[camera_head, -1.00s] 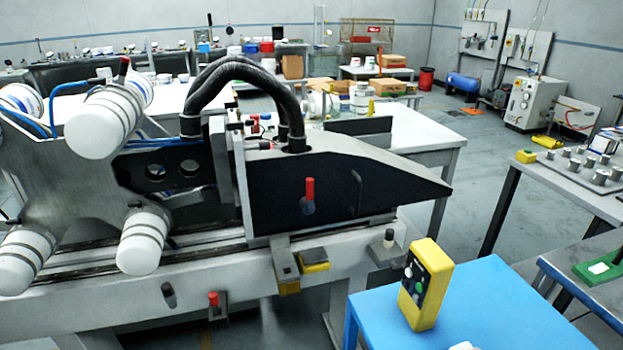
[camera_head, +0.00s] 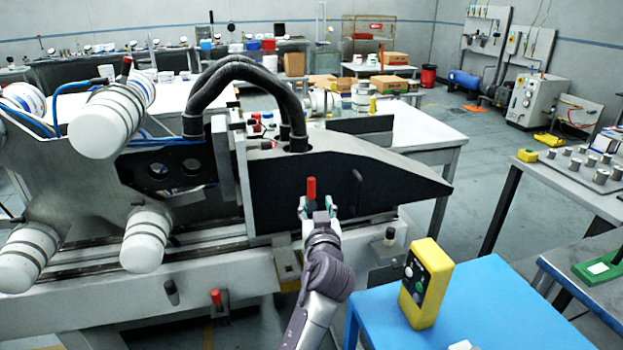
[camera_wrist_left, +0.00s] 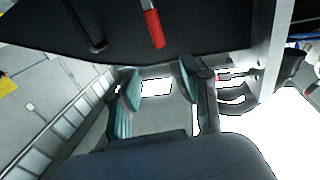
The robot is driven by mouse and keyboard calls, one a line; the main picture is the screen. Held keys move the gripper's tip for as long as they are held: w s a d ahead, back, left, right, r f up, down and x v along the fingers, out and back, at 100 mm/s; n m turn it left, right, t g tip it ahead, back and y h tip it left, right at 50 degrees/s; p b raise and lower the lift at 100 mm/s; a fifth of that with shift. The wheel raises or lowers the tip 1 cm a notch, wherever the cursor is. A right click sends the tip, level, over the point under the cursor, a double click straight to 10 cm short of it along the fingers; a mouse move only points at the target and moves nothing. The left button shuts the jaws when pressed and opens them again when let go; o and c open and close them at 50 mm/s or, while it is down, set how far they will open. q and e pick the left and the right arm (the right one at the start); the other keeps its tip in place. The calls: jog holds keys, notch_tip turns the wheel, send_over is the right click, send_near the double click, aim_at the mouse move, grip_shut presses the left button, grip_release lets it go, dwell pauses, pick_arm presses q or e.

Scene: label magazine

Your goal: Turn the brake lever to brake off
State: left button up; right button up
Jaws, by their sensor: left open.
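A red-handled lever (camera_head: 311,188) stands upright on the black side panel of the machine's wedge-shaped housing (camera_head: 375,185). It also shows at the top of the left wrist view (camera_wrist_left: 153,28). My left gripper (camera_head: 318,206) is just below and in front of this handle in the head view and covers its lower end and pivot. In the left wrist view the two fingers (camera_wrist_left: 158,82) are spread with nothing between them, and the handle lies beyond their tips, apart from them. My right gripper is not in view.
A yellow control box (camera_head: 426,283) stands on the blue table (camera_head: 480,290) to the right of my left arm. The machine's rail bed (camera_head: 110,310) runs below the housing. White rollers (camera_head: 146,238) stick out at left. The floor beyond the blue table is open.

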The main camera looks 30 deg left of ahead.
aim_at(312, 181)
pick_arm(q)
jog(key=p+x, duration=0.2)
jog(key=x, duration=1)
jog(key=shift+w+a, duration=0.1)
jog(key=shift+a, duration=0.15)
grip_shut()
